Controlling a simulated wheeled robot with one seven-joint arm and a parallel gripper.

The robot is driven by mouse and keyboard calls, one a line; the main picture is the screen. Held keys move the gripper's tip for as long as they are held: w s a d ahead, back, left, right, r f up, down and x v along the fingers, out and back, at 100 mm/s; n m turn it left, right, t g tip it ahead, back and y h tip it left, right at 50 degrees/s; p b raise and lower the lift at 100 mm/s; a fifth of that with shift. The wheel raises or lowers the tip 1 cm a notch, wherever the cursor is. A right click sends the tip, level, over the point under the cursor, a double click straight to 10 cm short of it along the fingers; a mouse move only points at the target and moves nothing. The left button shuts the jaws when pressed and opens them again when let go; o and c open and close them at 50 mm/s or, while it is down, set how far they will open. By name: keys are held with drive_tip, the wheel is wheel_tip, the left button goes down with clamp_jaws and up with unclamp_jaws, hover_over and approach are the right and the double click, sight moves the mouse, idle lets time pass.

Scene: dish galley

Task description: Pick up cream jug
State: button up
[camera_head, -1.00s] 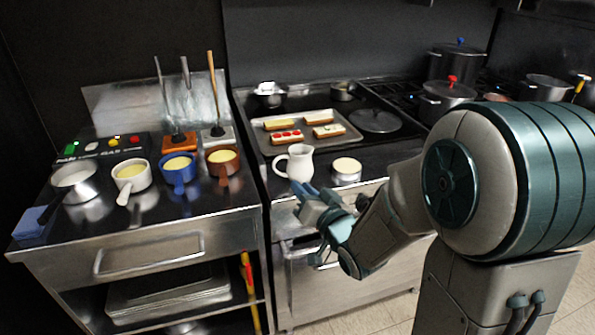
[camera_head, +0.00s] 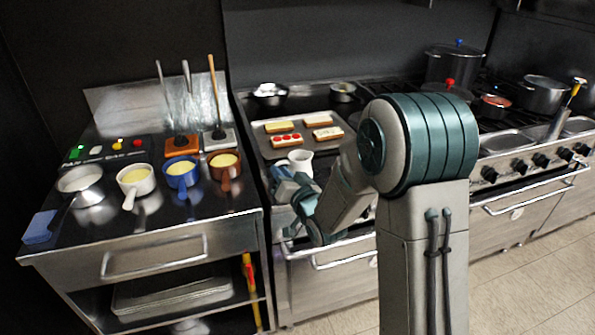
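The white cream jug (camera_head: 301,160) stands on the steel counter in front of the baking tray. Only its upper part shows; its handle and lower body are hidden behind my gripper (camera_head: 287,180). My gripper is in front of the jug and slightly to its left in the picture. The fingers overlap the jug's lower left side. I cannot tell whether they touch it, or whether they are open or shut.
A baking tray (camera_head: 264,144) with several topped slices lies just behind the jug. Handled bowls, among them a blue one (camera_head: 181,178) and a brown one (camera_head: 226,172), stand on the left counter. Stove pots, such as the large dark pot (camera_head: 455,64), are at the back right.

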drive_tip(key=shift+p+x, duration=0.35)
drive_tip(key=shift+x, duration=1.45)
drive_tip(key=shift+a, duration=0.1)
clamp_jaws()
drive_tip(key=shift+r, duration=0.1)
drive_tip(key=shift+r, duration=0.95)
drive_tip(key=shift+w+d+r+b, duration=0.15)
drive_tip(key=shift+r+b, duration=0.05)
drive_tip(key=shift+r, duration=0.4)
drive_tip(key=shift+w+d+r+b, duration=0.1)
drive_tip(key=shift+w+r+b, duration=0.1)
drive_tip(key=shift+r, duration=0.4)
drive_tip(key=w+d+r, duration=0.5)
drive_tip(key=w+r, duration=0.1)
drive_tip(key=w, duration=0.3)
drive_tip(key=shift+d+r, duration=0.15)
drive_tip(key=shift+r, duration=0.1)
drive_tip(key=shift+w, duration=0.2)
